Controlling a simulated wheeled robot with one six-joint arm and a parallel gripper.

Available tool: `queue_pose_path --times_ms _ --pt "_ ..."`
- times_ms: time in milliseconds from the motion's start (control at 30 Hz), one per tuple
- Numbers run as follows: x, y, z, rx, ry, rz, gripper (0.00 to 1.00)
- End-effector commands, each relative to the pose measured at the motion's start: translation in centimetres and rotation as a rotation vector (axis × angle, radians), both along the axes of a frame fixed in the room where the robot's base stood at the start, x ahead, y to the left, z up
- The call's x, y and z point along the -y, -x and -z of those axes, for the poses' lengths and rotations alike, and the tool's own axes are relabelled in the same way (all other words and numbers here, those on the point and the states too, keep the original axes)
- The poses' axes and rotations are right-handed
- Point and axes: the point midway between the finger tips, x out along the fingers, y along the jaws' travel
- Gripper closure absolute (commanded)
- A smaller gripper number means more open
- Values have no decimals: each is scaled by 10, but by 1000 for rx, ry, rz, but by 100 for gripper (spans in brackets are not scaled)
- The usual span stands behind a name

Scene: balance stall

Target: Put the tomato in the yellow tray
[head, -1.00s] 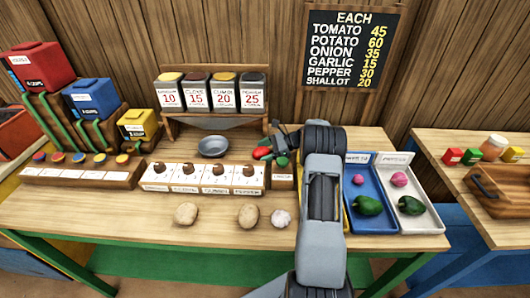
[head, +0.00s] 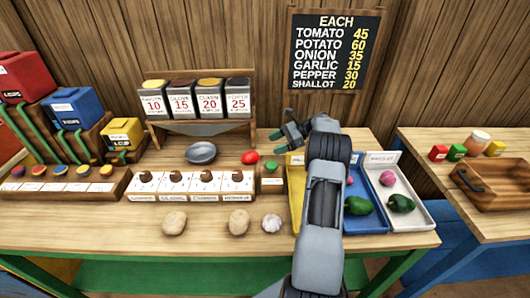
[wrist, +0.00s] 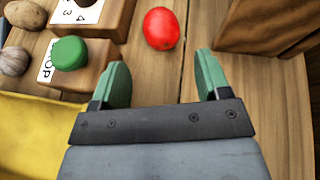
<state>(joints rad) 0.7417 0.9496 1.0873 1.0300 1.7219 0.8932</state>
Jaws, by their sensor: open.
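The red tomato (head: 250,157) lies on the table behind the green-topped block, right of the grey bowl. It also shows in the wrist view (wrist: 161,28), ahead of my gripper and between the lines of its fingers, apart from them. My gripper (head: 286,133) is open and empty, with green fingertips; the wrist view shows both fingers (wrist: 163,80) spread. The yellow tray (head: 295,193) is partly hidden behind my arm; its edge fills the lower left of the wrist view (wrist: 35,135).
A block with a green button (head: 271,167) stands between the tomato and the tray's left side. A blue tray (head: 367,219) and a white tray (head: 418,217) with green peppers are to the right. Two potatoes and a garlic bulb (head: 272,224) lie in front. A shelf of tins stands behind.

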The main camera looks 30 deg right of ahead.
Motion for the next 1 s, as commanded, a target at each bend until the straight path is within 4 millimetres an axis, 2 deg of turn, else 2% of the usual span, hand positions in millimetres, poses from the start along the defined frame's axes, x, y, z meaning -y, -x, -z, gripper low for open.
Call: queue_pose_path --times_ms 67,133,200,267,333,467,600,700,833,1000 --pt "-36 -17 -24 29 30 -78 30" --pt "-80 -28 -44 33 121 -193 30" --pt "-122 -33 -59 -13 289 -301 30" --pt "-142 -34 -66 -66 439 -348 30" --pt "-154 -33 -74 -116 606 -366 30" --pt "-150 -34 -86 -190 873 -320 30" --pt "-122 -35 -89 -259 1056 -220 30" --pt "-108 -37 -86 -297 1125 -157 30" --pt "-105 -38 -71 -319 1134 -113 30" --pt "-105 -38 -40 -322 1131 -110 30"
